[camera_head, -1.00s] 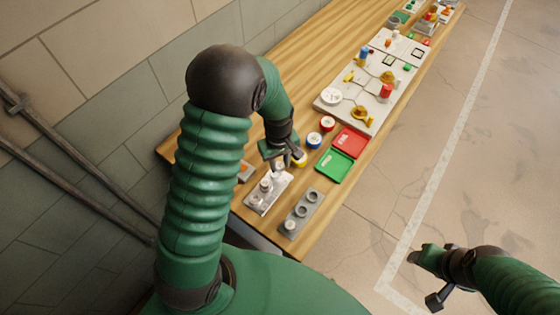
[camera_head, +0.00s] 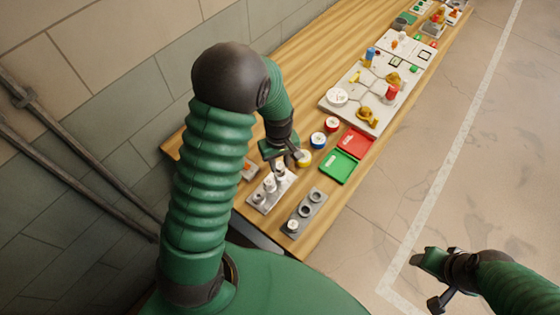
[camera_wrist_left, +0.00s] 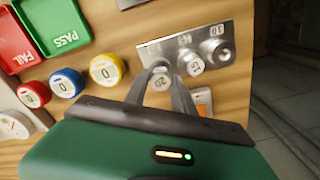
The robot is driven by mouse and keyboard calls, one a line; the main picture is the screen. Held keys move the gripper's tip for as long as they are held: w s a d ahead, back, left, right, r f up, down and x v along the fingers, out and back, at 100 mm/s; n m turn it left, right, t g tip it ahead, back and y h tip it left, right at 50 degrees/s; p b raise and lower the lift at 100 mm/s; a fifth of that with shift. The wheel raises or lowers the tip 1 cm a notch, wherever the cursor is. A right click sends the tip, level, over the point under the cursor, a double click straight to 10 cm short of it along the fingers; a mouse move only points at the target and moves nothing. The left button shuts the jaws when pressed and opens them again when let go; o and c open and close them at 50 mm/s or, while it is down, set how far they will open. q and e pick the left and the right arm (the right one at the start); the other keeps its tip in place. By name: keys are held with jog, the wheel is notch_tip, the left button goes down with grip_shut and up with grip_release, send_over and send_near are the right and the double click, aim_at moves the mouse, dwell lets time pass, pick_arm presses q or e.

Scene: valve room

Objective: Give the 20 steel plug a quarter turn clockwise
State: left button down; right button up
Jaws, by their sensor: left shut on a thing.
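A steel plate with several round steel plugs (camera_head: 258,205) lies at the near left part of the bench. It also shows in the left wrist view (camera_wrist_left: 222,32), with numbered labels beside the plugs. The 20 steel plug (camera_wrist_left: 159,66) is at the end of the row nearest the yellow-capped part. My left gripper (camera_wrist_left: 161,74) is shut on this plug from above, its fingertips partly hiding it. In the head view, my left gripper (camera_head: 281,160) hangs over the plate's far end. My right gripper (camera_head: 430,275) is off the bench at the lower right; its jaw opening is unclear.
Yellow (camera_head: 303,159), blue (camera_head: 318,140) and red (camera_head: 332,125) round parts stand beyond the plate. Green (camera_head: 338,166) and red (camera_head: 357,142) trays lie right of them. A grey ring block (camera_head: 305,211) sits close on the right. The wall is at the left.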

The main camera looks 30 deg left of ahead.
pick_arm(q)
jog(key=shift+f, duration=0.1)
dwell(0.3)
jog(key=shift+f+b, duration=0.3)
jog(key=shift+f, duration=0.15)
jog(key=shift+f, duration=0.1)
jog(key=shift+f, duration=0.3)
jog(key=shift+f, duration=0.1)
dwell(0.8)
jog(key=m, duration=0.3)
jog(key=shift+f, duration=0.1)
dwell(0.4)
